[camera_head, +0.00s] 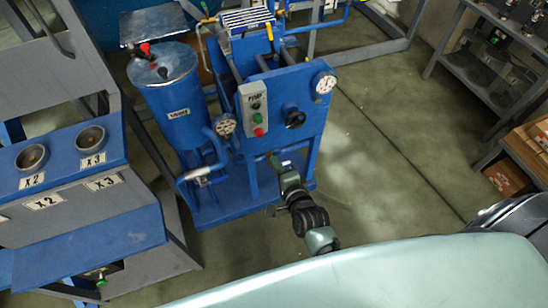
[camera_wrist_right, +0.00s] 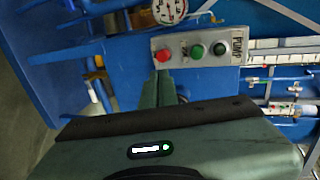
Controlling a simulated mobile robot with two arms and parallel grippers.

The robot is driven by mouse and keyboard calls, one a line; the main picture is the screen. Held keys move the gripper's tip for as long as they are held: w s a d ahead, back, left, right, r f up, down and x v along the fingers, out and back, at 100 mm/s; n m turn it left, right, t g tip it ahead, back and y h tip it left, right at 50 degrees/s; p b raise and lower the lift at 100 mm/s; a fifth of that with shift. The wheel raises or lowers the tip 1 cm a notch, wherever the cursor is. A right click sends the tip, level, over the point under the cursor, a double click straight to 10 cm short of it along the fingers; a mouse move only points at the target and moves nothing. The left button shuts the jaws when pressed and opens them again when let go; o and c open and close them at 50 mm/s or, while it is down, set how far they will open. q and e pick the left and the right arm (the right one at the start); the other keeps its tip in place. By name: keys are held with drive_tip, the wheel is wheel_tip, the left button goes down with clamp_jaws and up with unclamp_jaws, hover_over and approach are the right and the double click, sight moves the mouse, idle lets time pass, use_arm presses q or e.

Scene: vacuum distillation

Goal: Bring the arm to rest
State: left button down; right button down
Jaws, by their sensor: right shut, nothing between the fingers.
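My right gripper (camera_head: 274,160) is in front of the blue pump unit, low and just below its grey button box. Its fingers are shut with nothing between them. In the right wrist view the closed fingertips (camera_wrist_right: 163,78) show just below the grey button box (camera_wrist_right: 197,51), near the red button (camera_wrist_right: 162,56); I cannot tell if they touch it. The box, marked PUMP, also shows in the head view (camera_head: 243,98) with green and red buttons. My left gripper is not in view.
A blue cylindrical tank (camera_head: 172,110) stands left of the pump unit's panel (camera_head: 305,105), which carries gauges and a black knob (camera_head: 294,118). A blue X2/X3 console (camera_head: 75,160) is at the left. Shelves (camera_head: 500,70) stand at the right. The floor (camera_head: 390,150) between is clear.

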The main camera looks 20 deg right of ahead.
idle(0.4)
drive_tip(key=s+f+n+g, duration=0.4)
drive_tip(key=s+f+n, duration=0.2)
drive_tip(key=s+f, duration=0.5)
drive_tip(key=s+f+n+g, duration=0.3)
drive_tip(key=s+f+n, duration=0.3)
drive_tip(key=f, duration=0.9)
drive_tip(key=s+d+f+n+g, duration=0.2)
drive_tip(key=s+f, duration=0.1)
drive_tip(key=s, duration=0.5)
drive_tip(key=s+d+f+n+g, duration=0.2)
drive_tip(key=s+f+n, duration=0.1)
drive_tip(key=s, duration=0.6)
drive_tip(key=s+d+f+n+g, duration=0.2)
drive_tip(key=s+f+n, duration=0.1)
drive_tip(key=s, duration=0.5)
drive_tip(key=shift+s+d+f+h, duration=0.2)
drive_tip(key=shift+s+f+h, duration=0.1)
drive_tip(key=shift+f, duration=0.45)
